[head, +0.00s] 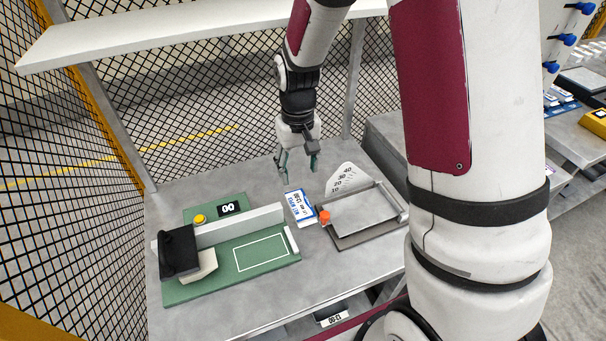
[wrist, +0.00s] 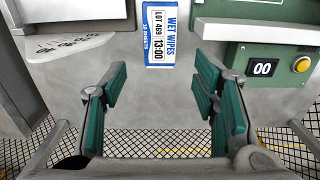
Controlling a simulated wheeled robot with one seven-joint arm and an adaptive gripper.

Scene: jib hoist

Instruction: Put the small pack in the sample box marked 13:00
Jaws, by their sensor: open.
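The small pack is a white and blue wet-wipes packet (head: 299,208) lying on the grey table, between the green fixture and the tilted tray. My gripper (head: 299,167) is open and empty, above the table behind the packet. In the wrist view the gripper (wrist: 162,88) has its green pads apart, with the packet beyond the gap. A box label (head: 334,318) shows below the table's front edge, its time hard to read; no box marked 13:00 is identifiable.
A green fixture (head: 180,293) with a grey rail, black clamp, yellow button and "00" display stands left of the packet. A grey tray (head: 362,213) with a numbered scale and orange knob (head: 324,217) is right. A shelf (head: 180,32) hangs above; mesh fencing stands behind.

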